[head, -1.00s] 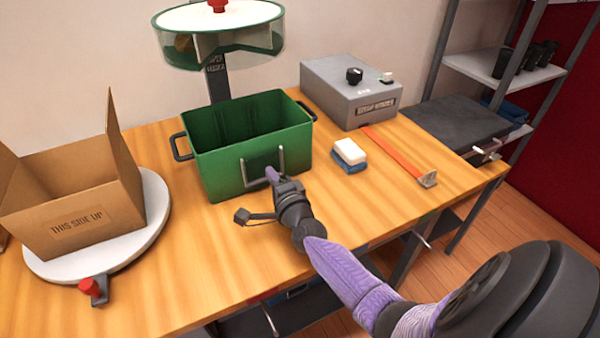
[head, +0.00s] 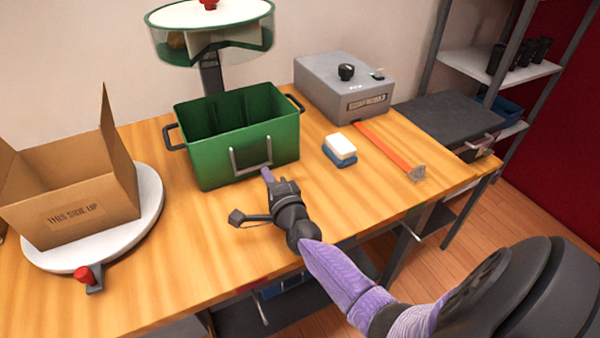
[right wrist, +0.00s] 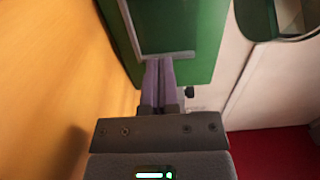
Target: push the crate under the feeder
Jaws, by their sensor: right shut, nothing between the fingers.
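The green crate (head: 220,160) stands upright on the wooden table, its front handle (head: 250,157) facing me. It fills the upper middle of the right wrist view (right wrist: 195,70). The feeder (head: 212,40), a clear round drum with a white top and green rims, is on a post behind the crate; how far the crate reaches beneath it is hard to tell. My right gripper (head: 266,174) is shut and empty, its purple fingertips low in front of the crate's front wall. In the right wrist view the fingertips (right wrist: 158,62) end by the handle's bar; contact is unclear. My left gripper is out of view.
A cardboard box (head: 75,200) sits on a white turntable (head: 150,215) at left. A sponge (head: 340,148), an orange strip (head: 388,145) and a grey machine (head: 342,90) are to the crate's right. The table's front edge runs below my gripper.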

